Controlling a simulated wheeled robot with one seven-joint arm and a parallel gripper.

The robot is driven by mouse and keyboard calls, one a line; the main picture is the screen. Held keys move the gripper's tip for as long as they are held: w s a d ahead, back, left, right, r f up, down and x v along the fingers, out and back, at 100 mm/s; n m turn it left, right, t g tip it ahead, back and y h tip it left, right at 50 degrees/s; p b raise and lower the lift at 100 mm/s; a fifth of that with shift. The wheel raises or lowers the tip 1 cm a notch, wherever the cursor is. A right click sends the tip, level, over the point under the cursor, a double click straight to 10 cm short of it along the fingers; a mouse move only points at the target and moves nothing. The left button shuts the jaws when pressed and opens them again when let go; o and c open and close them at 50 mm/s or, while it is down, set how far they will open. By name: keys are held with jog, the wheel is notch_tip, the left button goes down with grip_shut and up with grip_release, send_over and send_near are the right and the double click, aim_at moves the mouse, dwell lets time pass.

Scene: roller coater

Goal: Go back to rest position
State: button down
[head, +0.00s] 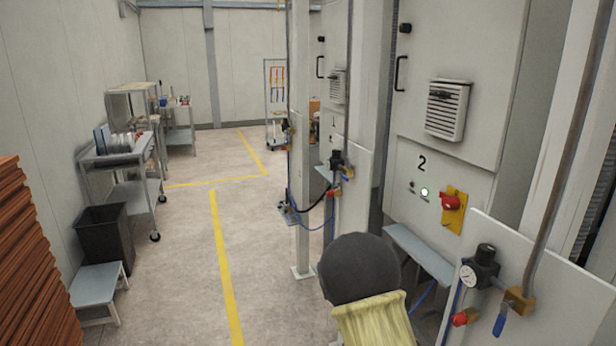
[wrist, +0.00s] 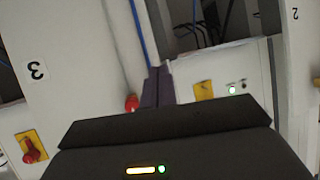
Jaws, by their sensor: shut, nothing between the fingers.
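My gripper (wrist: 157,72) shows in the wrist view as two dark fingers pressed together with nothing between them. It points toward the pale machine panels and is clear of the 3 panel (wrist: 60,95) on the left. My arm, with a dark rounded joint and a yellowish cover, rises at the bottom of the head view, in front of the panel marked 2 (head: 480,180). My fingers are hidden in the head view.
A red switch on a yellow plate (head: 451,204) and a lit button (head: 425,192) are on panel 2. A gauge (head: 468,275) with valves is at lower right. A shelf (head: 418,250) juts out behind my arm. Floor (head: 180,260) left of the yellow line is open.

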jog(key=s+a+r+n+y, duration=0.2)
jog(key=s+a+n+y, duration=0.1)
jog(key=a+y, duration=0.3)
jog(key=s+a+r+n+g+y, duration=0.1)
jog(key=s+n, duration=0.1)
jog(key=s, duration=0.4)
jog(key=s+a+r+n+g+y, duration=0.1)
jog(key=s+r+n+g, duration=0.1)
jog(key=s, duration=0.4)
jog(key=s+a+r+n+g+y+p, duration=0.1)
jog(key=s+r+n+g, duration=0.1)
jog(key=s, duration=0.4)
jog(key=shift+s+a+r+n+y, duration=0.2)
jog(key=shift+n+y, duration=0.1)
jog(key=shift+n, duration=0.6)
